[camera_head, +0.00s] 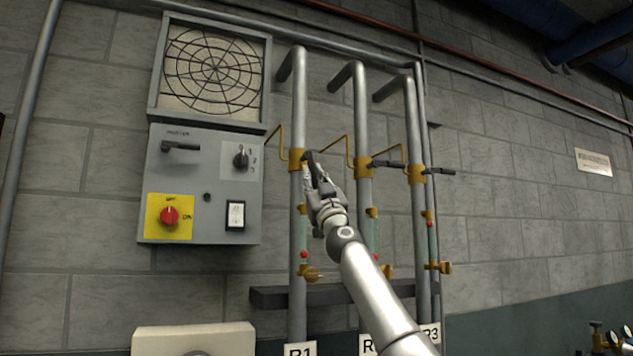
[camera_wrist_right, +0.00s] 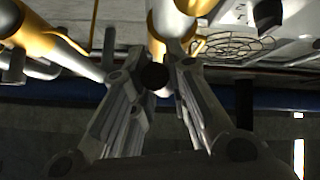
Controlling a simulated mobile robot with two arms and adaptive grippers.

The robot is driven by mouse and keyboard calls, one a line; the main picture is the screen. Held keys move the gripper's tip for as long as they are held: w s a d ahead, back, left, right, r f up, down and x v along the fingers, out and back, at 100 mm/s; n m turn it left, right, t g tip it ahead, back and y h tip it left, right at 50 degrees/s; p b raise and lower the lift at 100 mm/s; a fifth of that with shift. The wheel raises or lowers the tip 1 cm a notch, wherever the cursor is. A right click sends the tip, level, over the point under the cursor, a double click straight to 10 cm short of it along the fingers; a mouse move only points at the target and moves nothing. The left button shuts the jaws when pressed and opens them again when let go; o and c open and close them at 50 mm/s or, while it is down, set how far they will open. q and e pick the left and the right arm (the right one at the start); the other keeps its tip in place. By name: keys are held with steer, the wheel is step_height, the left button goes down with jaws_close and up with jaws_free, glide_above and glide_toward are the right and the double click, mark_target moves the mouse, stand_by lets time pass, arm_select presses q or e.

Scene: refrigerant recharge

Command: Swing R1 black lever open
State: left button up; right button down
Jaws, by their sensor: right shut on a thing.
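The R1 pipe (camera_head: 298,110) is the leftmost of three grey vertical pipes and has a brass valve body (camera_head: 296,160). Its black lever (camera_head: 311,156) sticks out to the right of the valve and is mostly hidden by my right gripper (camera_head: 315,170). In the right wrist view the round dark end of the lever (camera_wrist_right: 155,76) sits between the two fingers of my right gripper (camera_wrist_right: 153,82), which is shut on it. The other two pipes have black levers (camera_head: 388,163) (camera_head: 437,171) pointing right. My left gripper is not in view.
A grey control box (camera_head: 200,200) with a red knob (camera_head: 169,215) and a caged fan (camera_head: 212,70) are on the wall at left. Sight glasses and lower brass valves (camera_head: 309,273) sit below the levers. The wall at right is mostly clear.

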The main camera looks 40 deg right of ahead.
steer(key=shift+w+a+f+m+g+h+b, duration=0.15)
steer(key=shift+m+g+h+b, duration=0.1)
steer(key=shift+m+h, duration=0.35)
steer(key=shift+w+a+f+m+g+h+b, duration=0.15)
steer(key=shift+m+h+b, duration=0.1)
steer(key=shift+m+h, duration=0.35)
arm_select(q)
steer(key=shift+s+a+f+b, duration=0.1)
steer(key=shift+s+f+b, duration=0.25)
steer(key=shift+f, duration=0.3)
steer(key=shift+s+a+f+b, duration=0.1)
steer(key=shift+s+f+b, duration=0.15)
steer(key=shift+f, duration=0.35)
arm_select(e)
steer(key=shift+s+a+r+m+g+h, duration=0.15)
steer(key=shift+m+g+h, duration=0.2)
steer(key=shift+m+h, duration=0.3)
steer(key=shift+w+a+m+g+h, duration=0.1)
steer(key=shift+m+g+h, duration=0.25)
steer(key=shift+m+h, duration=0.25)
steer(key=shift+m, duration=0.35)
steer(key=shift+s+r, duration=0.1)
steer(key=c, duration=1.4)
jaws_free()
steer(key=shift+s, duration=0.1)
